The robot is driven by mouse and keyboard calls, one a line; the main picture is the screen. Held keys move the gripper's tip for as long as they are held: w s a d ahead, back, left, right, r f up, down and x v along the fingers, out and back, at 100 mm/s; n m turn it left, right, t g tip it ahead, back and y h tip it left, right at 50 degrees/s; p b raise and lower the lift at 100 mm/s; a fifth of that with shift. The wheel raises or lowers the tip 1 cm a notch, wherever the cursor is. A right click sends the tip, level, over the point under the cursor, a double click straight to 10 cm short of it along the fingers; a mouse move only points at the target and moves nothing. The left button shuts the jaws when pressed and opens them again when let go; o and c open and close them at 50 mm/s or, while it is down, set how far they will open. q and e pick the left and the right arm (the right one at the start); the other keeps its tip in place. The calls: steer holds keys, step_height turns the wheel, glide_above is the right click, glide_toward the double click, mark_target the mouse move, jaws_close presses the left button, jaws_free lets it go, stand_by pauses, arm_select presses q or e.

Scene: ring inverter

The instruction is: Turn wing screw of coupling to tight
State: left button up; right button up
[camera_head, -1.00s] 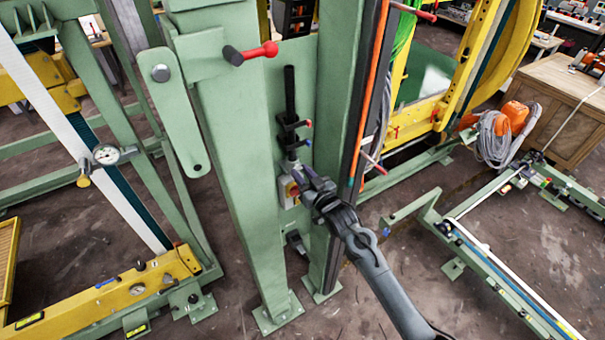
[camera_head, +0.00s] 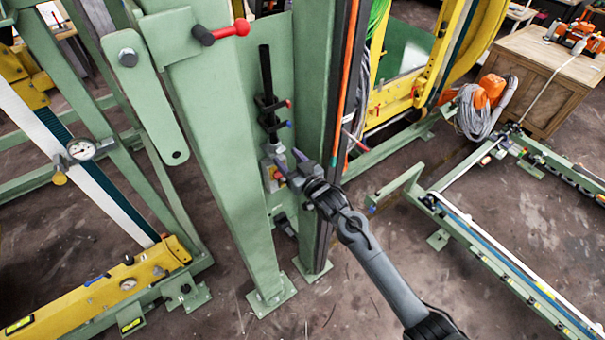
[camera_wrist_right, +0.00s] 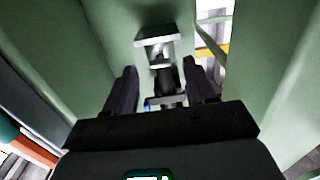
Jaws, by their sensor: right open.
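A black vertical rod with dark clamps (camera_head: 268,105) is fixed between the green posts in the head view. Red and blue tips stick out of its clamps. I cannot tell which part is the wing screw. My right gripper (camera_head: 289,161) is open in front of a small grey box with a yellow and red face (camera_head: 271,176), below the clamps. In the right wrist view, the open fingers (camera_wrist_right: 160,68) stand either side of a grey metal bracket (camera_wrist_right: 158,37) and a dark cylinder. A small blue spot shows low between them. Contact is not clear. My left gripper is not in view.
A thick green post (camera_head: 215,150) stands left of the gripper and another (camera_head: 312,100) close behind it, leaving a narrow gap. A red-knobbed lever (camera_head: 222,32) juts out above. Orange and black cables run down the right post.

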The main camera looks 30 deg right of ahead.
steer(key=s+d, duration=0.1)
steer(key=s, duration=0.7)
steer(key=shift+s+d+b, duration=0.25)
steer(key=shift+s+b, duration=0.05)
steer(key=shift+b, duration=0.1)
steer(key=shift+f, duration=0.1)
steer(key=s+a+f+g+h, duration=0.1)
steer(key=s+f+g, duration=0.1)
steer(key=s+f, duration=0.35)
steer(key=s+a+f+g, duration=0.1)
steer(key=s+f+g, duration=0.2)
steer(key=s, duration=0.6)
steer(key=s+a+f+g+h, duration=0.1)
steer(key=s+a+f+g, duration=0.1)
steer(key=s+f, duration=0.35)
steer(key=s+d+r+g, duration=0.25)
steer(key=s+g, duration=0.45)
steer(key=s, duration=0.6)
step_height(320, 180, up, 14)
steer(key=h+p, duration=0.1)
steer(key=p, duration=1.3)
steer(key=shift+s+a+r, duration=0.25)
steer(key=shift+s, duration=0.2)
